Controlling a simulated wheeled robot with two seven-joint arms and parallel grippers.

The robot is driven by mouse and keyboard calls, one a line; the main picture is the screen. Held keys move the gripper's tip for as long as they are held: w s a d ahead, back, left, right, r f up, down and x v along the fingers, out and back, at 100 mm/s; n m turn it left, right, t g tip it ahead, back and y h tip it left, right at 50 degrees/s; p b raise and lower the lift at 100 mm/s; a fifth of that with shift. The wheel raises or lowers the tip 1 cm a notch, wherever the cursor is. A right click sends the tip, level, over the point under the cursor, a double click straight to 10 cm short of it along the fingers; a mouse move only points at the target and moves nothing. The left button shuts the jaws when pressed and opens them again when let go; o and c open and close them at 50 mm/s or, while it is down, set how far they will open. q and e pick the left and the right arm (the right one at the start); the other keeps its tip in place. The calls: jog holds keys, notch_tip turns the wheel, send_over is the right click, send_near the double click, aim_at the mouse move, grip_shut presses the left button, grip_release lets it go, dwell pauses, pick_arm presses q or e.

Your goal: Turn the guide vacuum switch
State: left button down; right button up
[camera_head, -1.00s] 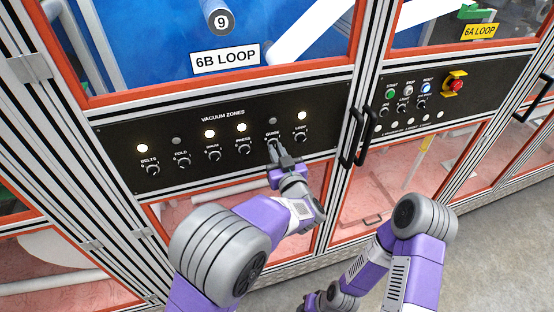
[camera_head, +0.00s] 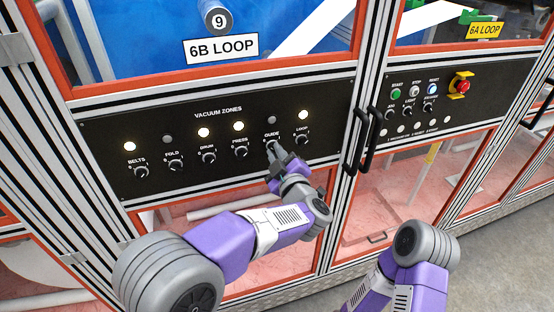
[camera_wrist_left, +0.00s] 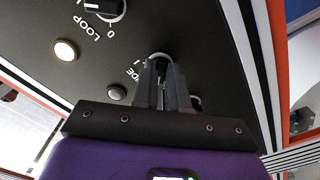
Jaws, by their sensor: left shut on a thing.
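The guide vacuum switch (camera_head: 270,146) is a small black rotary knob under the GUIDE label on the black vacuum zones panel (camera_head: 120,182). The round lamp (camera_head: 272,119) above it is grey and unlit. My left gripper (camera_head: 275,151) is shut on the guide switch, coming from below right. In the left wrist view the fingers (camera_wrist_left: 164,78) close around the knob (camera_wrist_left: 159,57) and hide most of it, so its pointer angle cannot be read. The unlit guide lamp also shows there (camera_wrist_left: 116,92). My right gripper is out of view; only its arm shows at the lower right.
The loop knob (camera_head: 302,139) is close to the right, with its lamp (camera_head: 303,115) lit. The press knob (camera_head: 240,152) is to the left. Black door handles (camera_head: 362,140) stick out right of the panel. A red emergency stop (camera_head: 462,86) is farther right.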

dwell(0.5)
pick_arm(q)
jog(key=c, duration=1.1)
grip_release()
jog(key=shift+c, duration=0.2)
jog(key=shift+s, duration=0.15)
jog(key=v, duration=0.7)
jog(key=shift+s, duration=0.15)
